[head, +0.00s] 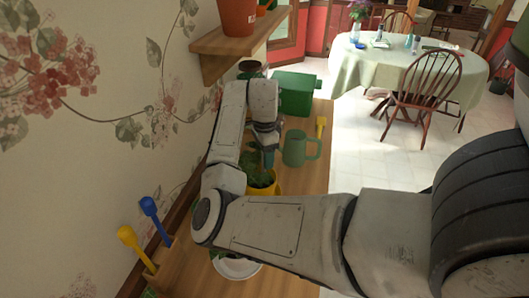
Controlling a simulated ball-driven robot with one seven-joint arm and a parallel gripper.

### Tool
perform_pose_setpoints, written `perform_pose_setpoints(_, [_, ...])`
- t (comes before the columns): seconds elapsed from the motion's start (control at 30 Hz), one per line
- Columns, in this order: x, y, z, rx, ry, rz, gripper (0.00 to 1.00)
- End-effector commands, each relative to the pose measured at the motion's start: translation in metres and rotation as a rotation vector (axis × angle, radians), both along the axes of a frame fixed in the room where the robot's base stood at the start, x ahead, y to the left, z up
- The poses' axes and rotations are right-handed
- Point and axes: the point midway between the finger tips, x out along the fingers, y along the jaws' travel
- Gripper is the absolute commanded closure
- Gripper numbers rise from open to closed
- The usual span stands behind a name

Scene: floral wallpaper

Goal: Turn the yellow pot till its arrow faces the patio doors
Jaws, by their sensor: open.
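The yellow pot (264,190) stands on the wooden counter with a leafy green plant (257,168) in it. My arm crosses in front of it and hides its lower part. No arrow on the pot can be made out. My gripper (268,160) is open and points down at the plant, at the upper right of the pot. The fingertips are small and partly lost against the leaves, so I cannot tell whether they touch the pot. I cannot pick out the patio doors with certainty.
A wooden shelf (228,42) holding a terracotta pot (237,16) overhangs the back. A white plate (238,268), blue scoop (151,212) and yellow scoop (132,243) are nearer.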

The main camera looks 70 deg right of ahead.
Motion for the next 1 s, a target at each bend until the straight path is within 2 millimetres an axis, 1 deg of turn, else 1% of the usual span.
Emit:
perform_pose_setpoints(0.07, [0.0,0.0,0.0,0.0,0.0,0.0,0.46])
perform_pose_setpoints(0.63, [-0.0001,0.0,0.0004,0.0,0.0,0.0,1.0])
perform_pose_setpoints(1.0, [0.0001,-0.0001,0.0015,-0.001,-0.001,0.0,1.0])
